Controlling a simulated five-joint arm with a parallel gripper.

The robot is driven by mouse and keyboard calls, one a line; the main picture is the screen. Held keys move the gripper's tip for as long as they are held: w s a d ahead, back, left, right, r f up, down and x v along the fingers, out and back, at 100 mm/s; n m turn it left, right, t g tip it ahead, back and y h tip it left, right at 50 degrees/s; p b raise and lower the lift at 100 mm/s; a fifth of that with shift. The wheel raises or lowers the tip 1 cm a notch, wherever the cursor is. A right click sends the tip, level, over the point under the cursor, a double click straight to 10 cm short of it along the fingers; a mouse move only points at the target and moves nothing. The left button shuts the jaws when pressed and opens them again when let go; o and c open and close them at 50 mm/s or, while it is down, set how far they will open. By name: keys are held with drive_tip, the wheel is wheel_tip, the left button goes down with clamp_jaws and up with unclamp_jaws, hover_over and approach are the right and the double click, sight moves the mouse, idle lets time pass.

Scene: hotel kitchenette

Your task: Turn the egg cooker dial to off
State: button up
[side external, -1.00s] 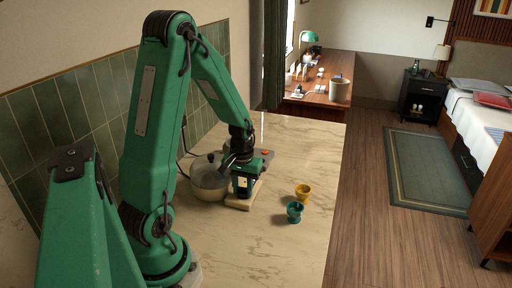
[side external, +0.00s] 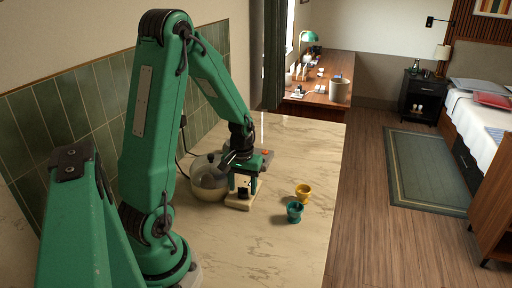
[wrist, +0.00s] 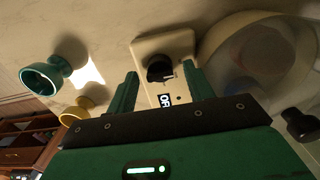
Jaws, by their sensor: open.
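The egg cooker has a clear domed lid (side external: 208,174) and a cream base (side external: 238,203), with a control block facing the front of the counter. Its black dial (wrist: 159,68) sits on the cream control panel (wrist: 180,44) in the wrist view. A light mark shows on the dial's right side. Below it is a small black-and-white label (wrist: 165,100), only partly readable. My gripper (wrist: 161,76) is open and empty, its green fingers on either side of the dial in the picture. Whether they touch it cannot be told. In the side view my gripper (side external: 246,176) is over the control block.
A teal egg cup (side external: 295,212) and a yellow egg cup (side external: 303,191) stand right of the cooker. A grey item with an orange-red spot (side external: 265,153) lies behind my gripper. The marble counter (side external: 270,250) is clear in front.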

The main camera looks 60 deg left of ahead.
sight(244, 189)
drive_tip(key=shift+r, duration=3.45)
drive_tip(key=shift+d+r, duration=0.35)
drive_tip(key=shift+r, duration=0.05)
drive_tip(key=s+d+r+m+t, duration=0.2)
drive_tip(key=d+r+m, duration=0.2)
drive_tip(key=d+r, duration=0.2)
drive_tip(key=s+d+r+m+t, duration=0.3)
drive_tip(key=d+r+m, duration=0.2)
drive_tip(key=d, duration=0.6)
wheel_tip(244, 189, up, 2)
drive_tip(key=shift+s+d+r+t, duration=0.1)
drive_tip(key=shift+s+d+t, duration=0.05)
drive_tip(key=shift+s+t, duration=0.2)
